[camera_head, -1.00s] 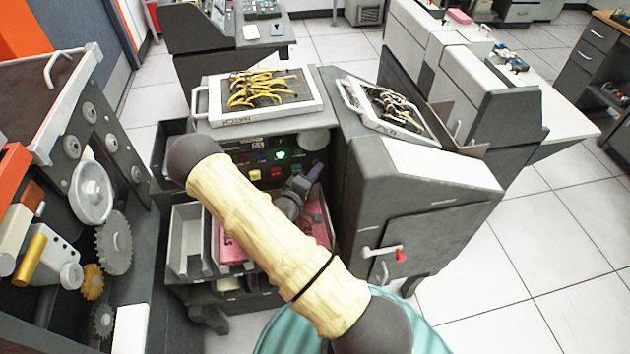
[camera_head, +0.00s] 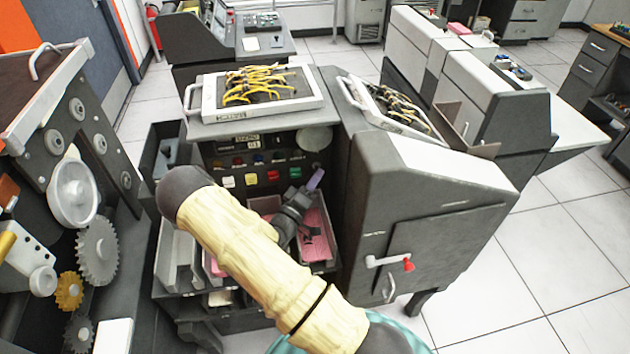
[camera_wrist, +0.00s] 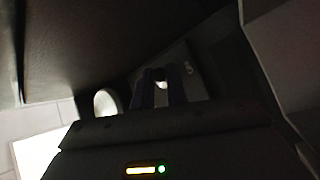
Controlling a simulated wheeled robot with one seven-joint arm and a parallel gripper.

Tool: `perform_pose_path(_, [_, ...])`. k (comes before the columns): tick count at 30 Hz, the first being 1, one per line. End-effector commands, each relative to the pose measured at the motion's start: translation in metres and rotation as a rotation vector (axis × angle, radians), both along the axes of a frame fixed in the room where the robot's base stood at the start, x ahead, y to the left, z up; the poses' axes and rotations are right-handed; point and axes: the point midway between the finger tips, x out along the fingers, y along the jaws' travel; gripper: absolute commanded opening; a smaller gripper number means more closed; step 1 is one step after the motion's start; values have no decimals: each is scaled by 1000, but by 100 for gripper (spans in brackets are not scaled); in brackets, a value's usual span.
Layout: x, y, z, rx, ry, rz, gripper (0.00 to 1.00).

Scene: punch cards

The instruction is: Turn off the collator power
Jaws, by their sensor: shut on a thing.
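The collator is the dark grey machine with a sloped control panel (camera_head: 262,165) in the head view. The panel has a small display (camera_head: 248,141) and coloured buttons in rows; no green lamp glows on it. My gripper (camera_head: 316,177) is at the panel's right edge, by the grey side housing, with its fingers pointing up and away. In the wrist view my gripper (camera_wrist: 161,80) is shut on a small pale switch-like part (camera_wrist: 161,85). A grey plate with a faint white marking (camera_wrist: 190,68) is just behind it. The view is dark, so the part's position cannot be read.
Wire-filled plugboards (camera_head: 262,88) and (camera_head: 398,108) top the collator. Card bins (camera_head: 318,222) with pink cards lie under my arm. A geared machine (camera_head: 98,250) stands close at left. Open floor (camera_head: 560,240) lies at right.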

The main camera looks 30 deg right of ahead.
Motion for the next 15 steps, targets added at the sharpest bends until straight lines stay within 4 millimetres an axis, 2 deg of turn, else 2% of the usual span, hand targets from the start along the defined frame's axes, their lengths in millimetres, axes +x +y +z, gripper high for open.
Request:
perform_pose_path(4, [-1, 0, -2, 3, 5, 0, 0])
perform_pose_path(5, [-1, 0, -2, 4, 5, -1, 18])
perform_pose_path(6, [-1, 0, -2, 3, 5, 0, 20])
perform_pose_path(15, [0, 0, 0, 2, 7, -1, 20])
